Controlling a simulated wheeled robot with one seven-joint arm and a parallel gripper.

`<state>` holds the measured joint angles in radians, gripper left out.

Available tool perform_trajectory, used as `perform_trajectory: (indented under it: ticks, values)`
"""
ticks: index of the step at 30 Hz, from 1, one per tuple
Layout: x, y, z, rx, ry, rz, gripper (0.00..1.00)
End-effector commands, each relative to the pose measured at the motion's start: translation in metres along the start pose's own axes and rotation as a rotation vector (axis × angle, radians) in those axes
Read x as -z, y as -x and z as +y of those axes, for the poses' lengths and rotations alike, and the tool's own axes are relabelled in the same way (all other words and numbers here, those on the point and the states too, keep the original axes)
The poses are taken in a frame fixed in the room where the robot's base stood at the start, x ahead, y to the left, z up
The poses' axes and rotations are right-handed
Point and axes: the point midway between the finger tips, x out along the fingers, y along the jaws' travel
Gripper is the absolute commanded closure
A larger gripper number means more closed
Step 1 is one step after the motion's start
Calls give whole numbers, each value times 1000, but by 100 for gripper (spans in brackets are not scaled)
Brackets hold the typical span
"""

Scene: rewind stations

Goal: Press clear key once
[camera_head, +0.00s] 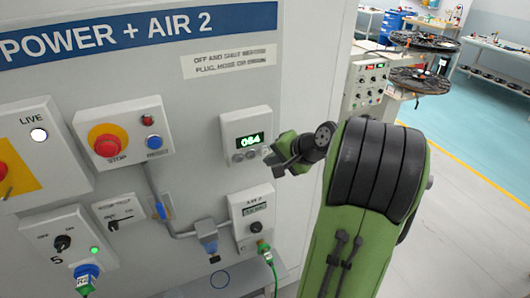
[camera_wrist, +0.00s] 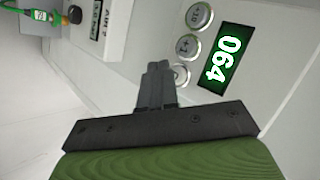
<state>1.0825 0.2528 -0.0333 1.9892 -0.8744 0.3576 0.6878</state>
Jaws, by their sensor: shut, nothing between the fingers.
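A light counter box (camera_head: 246,138) on the panel has a green display (camera_head: 251,141) reading 064 and a row of round keys beneath it. In the wrist view the display (camera_wrist: 220,59) also reads 064. The keys there are marked +10 (camera_wrist: 199,15) and +1 (camera_wrist: 187,46). A third round key (camera_wrist: 181,75), at the right end of the row on the box, is partly hidden by my fingertips, and its marking is not readable. My gripper (camera_wrist: 158,66) is shut and empty, its tips close beside this third key. I cannot tell whether they touch. In the head view my gripper (camera_head: 271,158) is at the box's right edge.
Below the counter is an AIR 2 box (camera_head: 251,214) with a dark knob and green hose. To the left are a red stop button (camera_head: 107,144) on a yellow ring, a blue button, and switches. The floor at right is clear.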

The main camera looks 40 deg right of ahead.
Motion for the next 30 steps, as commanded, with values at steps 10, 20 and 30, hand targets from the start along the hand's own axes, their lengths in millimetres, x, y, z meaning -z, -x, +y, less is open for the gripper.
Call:
perform_trajectory:
  ticks: [10, 20, 30]
  values:
    - [0, 0, 0, 0, 0, 0, 100]
    - [4, -4, -4, 0, 0, 0, 100]
    - [4, -6, -4, 0, 0, 0, 100]
